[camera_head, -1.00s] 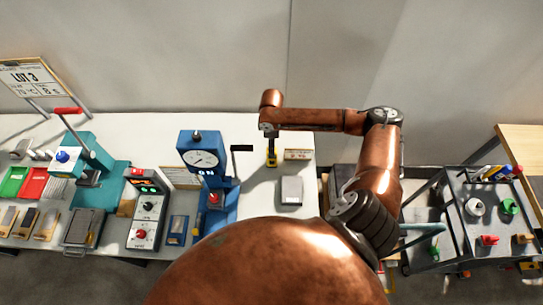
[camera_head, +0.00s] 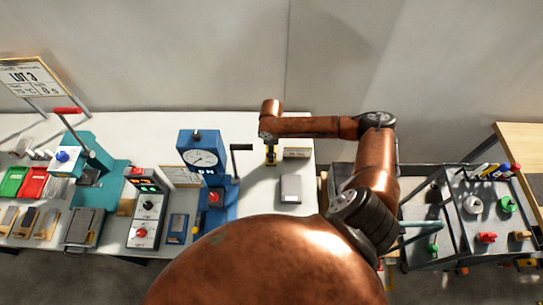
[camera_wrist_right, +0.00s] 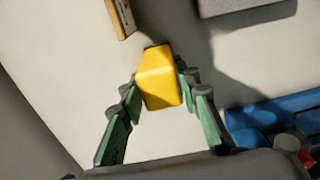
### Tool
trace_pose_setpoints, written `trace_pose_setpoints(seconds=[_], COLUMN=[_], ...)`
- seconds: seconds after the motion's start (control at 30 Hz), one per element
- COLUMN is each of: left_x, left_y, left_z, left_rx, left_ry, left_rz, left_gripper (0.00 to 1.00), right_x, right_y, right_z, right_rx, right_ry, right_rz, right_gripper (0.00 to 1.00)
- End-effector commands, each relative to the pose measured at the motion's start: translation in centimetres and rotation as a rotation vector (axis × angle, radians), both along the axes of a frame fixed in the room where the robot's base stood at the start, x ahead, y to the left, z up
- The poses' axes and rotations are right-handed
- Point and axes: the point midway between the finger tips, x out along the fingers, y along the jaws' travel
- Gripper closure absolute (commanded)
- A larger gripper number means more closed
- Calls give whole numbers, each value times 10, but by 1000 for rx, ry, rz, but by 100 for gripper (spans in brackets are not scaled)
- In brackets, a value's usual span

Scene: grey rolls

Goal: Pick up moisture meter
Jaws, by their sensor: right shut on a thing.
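The moisture meter appears to be the yellow block-shaped thing (camera_wrist_right: 160,80) between the green fingers of my right gripper (camera_wrist_right: 160,88) in the wrist view. The fingers are shut on its two sides. In the head view my right gripper (camera_head: 270,147) points down over the white table's right part, with a small bit of yellow (camera_head: 271,157) at its tip. I cannot tell whether the meter touches the table. My left gripper is in neither view.
A grey flat block (camera_head: 291,189) and a small label (camera_head: 297,153) lie close by on the white table (camera_head: 262,205). A blue dial press (camera_head: 204,160) stands to the left. A grey cart (camera_head: 480,225) stands at the right.

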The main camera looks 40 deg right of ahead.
Motion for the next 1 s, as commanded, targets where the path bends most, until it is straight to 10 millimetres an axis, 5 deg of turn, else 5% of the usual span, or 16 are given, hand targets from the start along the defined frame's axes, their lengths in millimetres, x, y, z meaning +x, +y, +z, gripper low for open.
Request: trace_pose_setpoints(seconds=[0.3,0.67,0.9,1.0], left_x=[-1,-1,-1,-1], left_y=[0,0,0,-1], left_z=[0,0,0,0], left_rx=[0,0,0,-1], left_ry=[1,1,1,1], left_rz=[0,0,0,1], left_gripper=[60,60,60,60], right_x=[0,1,1,-14], right_y=[0,0,-1,-1], right_z=[0,4,32,48], right_rx=[0,0,0,-1], right_ry=[0,-1,-4,-2], right_rz=[0,0,1,2], right_gripper=[100,100,100,100])
